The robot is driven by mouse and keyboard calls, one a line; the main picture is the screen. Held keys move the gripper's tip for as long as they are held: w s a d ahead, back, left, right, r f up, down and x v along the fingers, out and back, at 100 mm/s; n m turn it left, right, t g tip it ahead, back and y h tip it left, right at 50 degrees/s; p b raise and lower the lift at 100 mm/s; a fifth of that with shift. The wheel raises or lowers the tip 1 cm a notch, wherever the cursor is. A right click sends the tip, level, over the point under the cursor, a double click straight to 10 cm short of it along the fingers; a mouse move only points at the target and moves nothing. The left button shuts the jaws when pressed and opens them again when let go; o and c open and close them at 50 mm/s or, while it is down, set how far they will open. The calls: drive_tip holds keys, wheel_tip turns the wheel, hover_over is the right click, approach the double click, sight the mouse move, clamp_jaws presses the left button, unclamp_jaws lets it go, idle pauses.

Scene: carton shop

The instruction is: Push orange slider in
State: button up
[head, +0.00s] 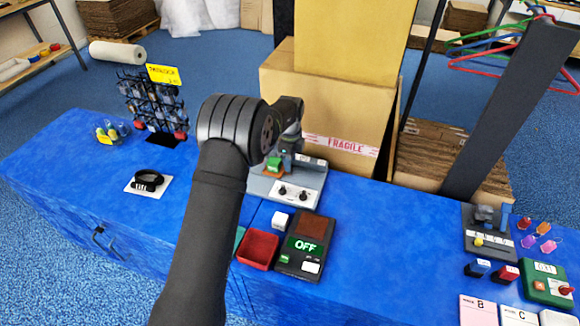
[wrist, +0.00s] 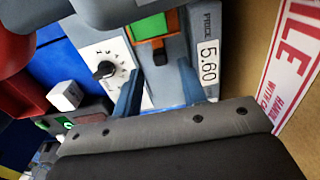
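A grey device (head: 300,200) with two dial knobs stands on the blue table in front of the cartons. A small orange part (wrist: 171,20) with a green piece (wrist: 148,27) beside it shows at the top of the wrist view. The green piece (head: 275,162) also shows on the device in the head view, partly hidden by my arm. I cannot tell how far the orange part is in or out. My gripper (wrist: 158,82) has its two blue fingers apart over the device, with nothing held between them. In the head view its fingertips are largely hidden by my wrist.
Large cartons (head: 340,100) stand close behind the device. A price label (wrist: 208,50) is beside the fingers. The table's middle right is clear.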

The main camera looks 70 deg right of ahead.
drive_tip(key=shift+f, duration=1.75)
clamp_jaws()
